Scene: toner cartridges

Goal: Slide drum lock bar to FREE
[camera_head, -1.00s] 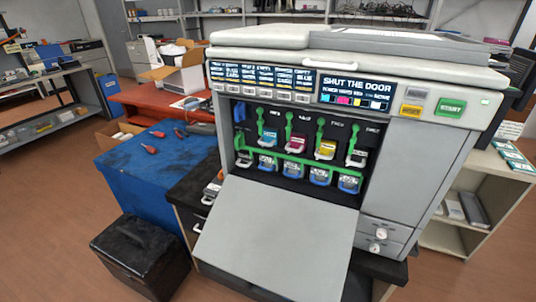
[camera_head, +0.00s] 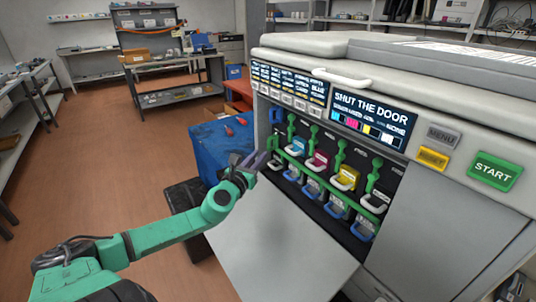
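The green drum lock bar (camera_head: 325,187) runs across the printer's open bay, in front of the cartridge row and above the blue-handled drum units (camera_head: 338,209). Any FREE or LOCK marking on it is too small to read. My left gripper (camera_head: 257,160) is beside the left end of the bay, near the bar's left end, with its dark fingers apart and nothing seen between them. I cannot tell whether it touches the bar. My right gripper is not in view.
The printer's grey door (camera_head: 275,245) hangs open below the bay. Green levers (camera_head: 332,150) and coloured cartridges (camera_head: 318,162) stand behind the bar. The display (camera_head: 370,115) reads "SHUT THE DOOR". A blue cabinet (camera_head: 212,140) stands at the left. The START button (camera_head: 494,171) is at the right.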

